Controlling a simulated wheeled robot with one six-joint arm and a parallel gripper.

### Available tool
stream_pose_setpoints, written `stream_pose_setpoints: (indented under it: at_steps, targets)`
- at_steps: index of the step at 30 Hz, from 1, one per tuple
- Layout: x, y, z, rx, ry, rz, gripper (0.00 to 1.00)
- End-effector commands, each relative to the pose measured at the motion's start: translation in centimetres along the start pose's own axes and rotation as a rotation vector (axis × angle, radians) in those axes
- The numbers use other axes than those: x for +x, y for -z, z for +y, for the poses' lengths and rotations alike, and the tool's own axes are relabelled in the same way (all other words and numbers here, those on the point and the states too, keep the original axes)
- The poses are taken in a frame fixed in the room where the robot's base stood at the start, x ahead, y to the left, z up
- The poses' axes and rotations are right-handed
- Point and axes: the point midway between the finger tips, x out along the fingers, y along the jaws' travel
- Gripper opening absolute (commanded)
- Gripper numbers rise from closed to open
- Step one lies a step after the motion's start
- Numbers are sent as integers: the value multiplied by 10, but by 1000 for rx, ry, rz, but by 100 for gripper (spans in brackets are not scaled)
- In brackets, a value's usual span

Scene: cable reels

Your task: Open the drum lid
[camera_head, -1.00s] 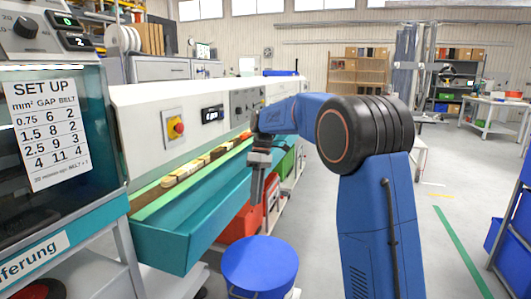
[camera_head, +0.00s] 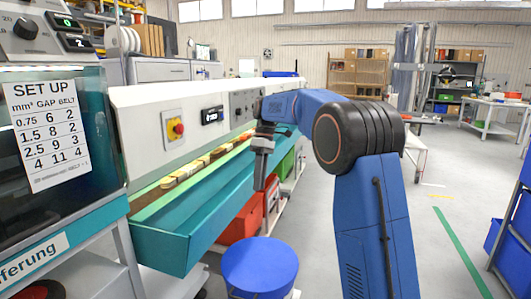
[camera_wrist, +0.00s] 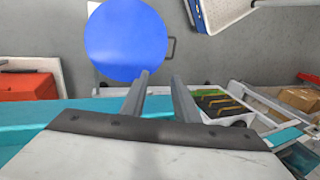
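The drum's round blue lid (camera_head: 260,262) lies flat and closed on top of the drum, low in the middle of the head view. The drum body below is mostly hidden. The lid also shows from above in the wrist view (camera_wrist: 126,40), with a thin grey handle at its right side. My gripper (camera_head: 260,186) points down above and behind the lid in the head view, clear of it. In the wrist view its two fingers (camera_wrist: 160,80) stand apart with nothing between them, and the lid lies beyond the tips.
A long machine with a teal trough (camera_head: 170,240) runs along the left, close to my gripper. A red bin (camera_head: 243,222) stands beneath it behind the drum. Blue bins (camera_head: 503,245) stand at the right. The floor between is clear.

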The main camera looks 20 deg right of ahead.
Motion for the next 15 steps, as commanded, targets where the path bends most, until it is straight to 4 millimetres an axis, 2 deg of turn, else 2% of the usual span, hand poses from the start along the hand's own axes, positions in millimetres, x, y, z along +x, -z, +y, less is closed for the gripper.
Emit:
stream_pose_setpoints:
  at_steps: [15]
  targets:
    - [-28, 0, 9, 0, -1, 0, 28]
